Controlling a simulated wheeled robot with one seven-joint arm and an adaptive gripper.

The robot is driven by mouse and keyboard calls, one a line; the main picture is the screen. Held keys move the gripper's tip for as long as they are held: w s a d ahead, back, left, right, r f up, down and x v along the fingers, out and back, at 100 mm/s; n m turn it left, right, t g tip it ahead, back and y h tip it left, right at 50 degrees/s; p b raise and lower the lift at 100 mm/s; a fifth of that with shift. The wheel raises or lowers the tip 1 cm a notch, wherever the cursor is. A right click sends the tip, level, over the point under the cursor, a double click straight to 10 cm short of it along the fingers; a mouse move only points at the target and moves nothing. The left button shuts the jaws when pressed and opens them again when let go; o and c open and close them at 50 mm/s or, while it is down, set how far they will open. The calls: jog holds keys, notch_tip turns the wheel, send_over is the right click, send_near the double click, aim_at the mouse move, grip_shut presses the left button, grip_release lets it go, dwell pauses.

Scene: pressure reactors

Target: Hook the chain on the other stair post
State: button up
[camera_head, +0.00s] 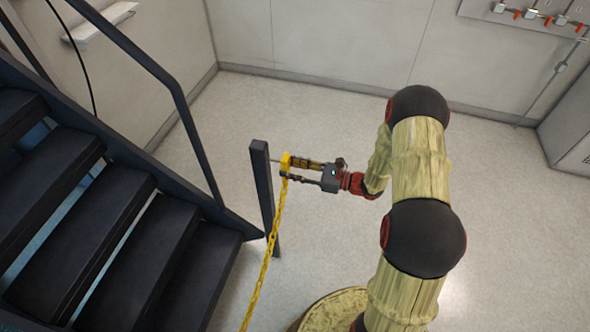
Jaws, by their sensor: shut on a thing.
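A dark, free-standing stair post (263,195) stands at the foot of the stairs, near the middle of the view. My gripper (286,168) reaches in from the right, level with the upper part of the post, and is shut on the yellow end of the chain. The yellow chain (272,240) hangs from the fingertips and runs down to the bottom edge, where its far end is out of view. A thin light rod (271,160) shows between the post and the chain's end. I cannot tell whether the chain's end is on it.
Dark stairs (120,195) with a sloping handrail (150,65) fill the left side. Pale walls stand behind, with a pipe panel with red-handled valves (540,15) at upper right and a grey cabinet (570,130) at the right edge. The floor behind the post is clear.

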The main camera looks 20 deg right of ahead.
jog(key=shift+x, duration=1.45)
jog(key=shift+w+a+f+b, duration=0.3)
jog(key=shift+w+a+f, duration=0.1)
jog(key=shift+f, duration=0.1)
jog(key=o, duration=1.3)
jog(key=shift+c, duration=0.2)
jog(key=shift+s, duration=0.1)
